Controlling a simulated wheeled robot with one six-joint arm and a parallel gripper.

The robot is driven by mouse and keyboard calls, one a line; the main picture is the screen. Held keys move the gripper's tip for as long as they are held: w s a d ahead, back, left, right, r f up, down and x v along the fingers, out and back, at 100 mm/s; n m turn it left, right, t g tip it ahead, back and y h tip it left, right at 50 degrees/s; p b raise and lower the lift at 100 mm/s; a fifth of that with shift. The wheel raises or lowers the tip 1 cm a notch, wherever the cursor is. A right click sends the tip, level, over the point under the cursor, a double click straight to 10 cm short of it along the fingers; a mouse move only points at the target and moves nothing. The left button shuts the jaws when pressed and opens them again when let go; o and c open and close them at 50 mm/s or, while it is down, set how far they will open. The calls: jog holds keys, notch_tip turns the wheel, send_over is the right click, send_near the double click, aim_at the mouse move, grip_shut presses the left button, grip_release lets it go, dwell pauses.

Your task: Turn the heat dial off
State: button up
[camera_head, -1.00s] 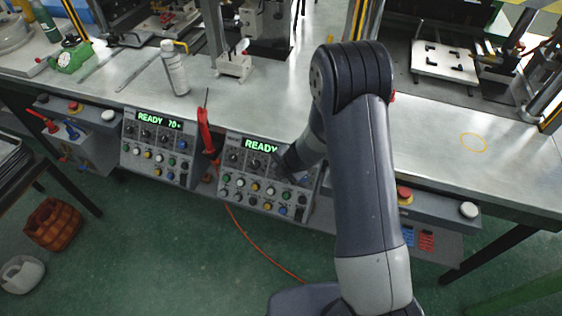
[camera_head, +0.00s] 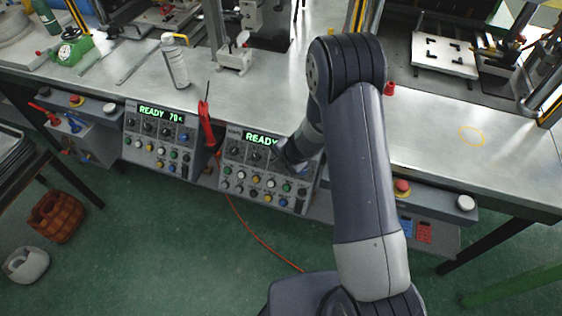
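Two grey control panels are mounted at the table's front edge. The right panel (camera_head: 232,199) has a lit green "READY" display (camera_head: 262,138), a row of black dials and coloured buttons below. The left panel (camera_head: 133,160) is similar and reads "READY" with a number. Labels are too small to tell which dial is the heat dial. My gripper (camera_head: 277,160) is at the upper right part of the right panel, end-on and dark. It covers the end of the display and some dials there. I cannot tell whether it touches a dial, or whether its fingers are open.
A red-handled tool (camera_head: 206,123) stands between the panels, with an orange hose (camera_head: 245,232) below. A spray can (camera_head: 175,64) stands on the metal table (camera_head: 440,128). A red stop button (camera_head: 402,186) and a white button (camera_head: 466,203) are at right.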

jog(key=shift+o, duration=0.2)
jog(key=p+v, duration=0.4)
jog(key=v, duration=0.6)
jog(key=shift+s+r, duration=0.2)
jog(key=shift+r, duration=0.15)
jog(key=shift+d+f, duration=0.1)
jog(key=b+x, duration=0.4)
jog(key=x, duration=0.7)
jog(key=shift+b, duration=0.35)
jog(key=shift+r+p, duration=0.35)
jog(key=shift+p, duration=0.05)
